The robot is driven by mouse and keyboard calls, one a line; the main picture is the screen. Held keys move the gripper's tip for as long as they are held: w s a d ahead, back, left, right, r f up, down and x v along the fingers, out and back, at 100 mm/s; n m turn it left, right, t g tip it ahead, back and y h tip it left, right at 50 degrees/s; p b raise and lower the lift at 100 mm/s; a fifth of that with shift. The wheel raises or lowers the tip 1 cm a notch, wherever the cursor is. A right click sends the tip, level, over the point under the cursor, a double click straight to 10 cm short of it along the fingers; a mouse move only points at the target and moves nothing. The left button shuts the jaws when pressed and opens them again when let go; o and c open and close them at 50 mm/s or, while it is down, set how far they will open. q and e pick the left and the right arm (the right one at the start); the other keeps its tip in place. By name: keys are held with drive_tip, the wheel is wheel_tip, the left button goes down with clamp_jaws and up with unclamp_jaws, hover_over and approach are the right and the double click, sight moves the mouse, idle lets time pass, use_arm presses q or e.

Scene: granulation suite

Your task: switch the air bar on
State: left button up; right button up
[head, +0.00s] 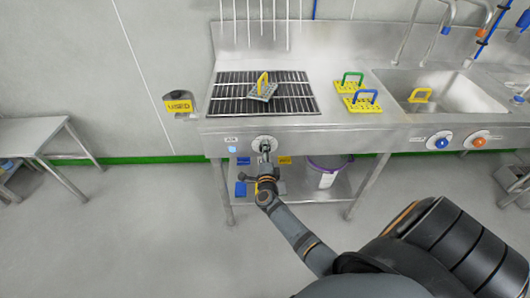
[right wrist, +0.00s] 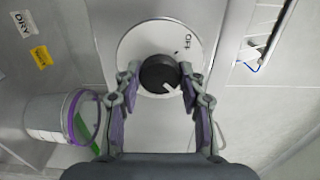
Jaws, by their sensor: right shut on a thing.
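A round dial plate (head: 256,142) with a knob sits on the front panel of the steel bench, below the black slatted grate (head: 240,93). In the right wrist view the knob (right wrist: 159,73) is black, on a white disc (right wrist: 133,48) with small dark lettering at its upper right. A white pointer line on the knob points to the lower right of the picture. My right gripper (head: 265,152) is at the dial, and in the right wrist view its fingers (right wrist: 160,80) are shut on the knob from both sides. My left gripper is not in view.
A yellow-handled piece (head: 263,90) lies on the grate. Green- and blue-handled yellow pieces (head: 349,82) lie right of it. Blue (head: 442,143) and orange (head: 478,142) knobs are further right, below the sink. A purple-rimmed bucket (head: 327,165) stands underneath. A yellow-labelled holder (head: 180,105) is on the left.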

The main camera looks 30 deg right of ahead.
drive_tip(key=shift+f, duration=0.1)
drive_tip(key=o, duration=1.2)
drive_tip(key=shift+c, duration=0.2)
drive_tip(key=v, duration=1.2)
drive_tip(key=shift+s, duration=0.1)
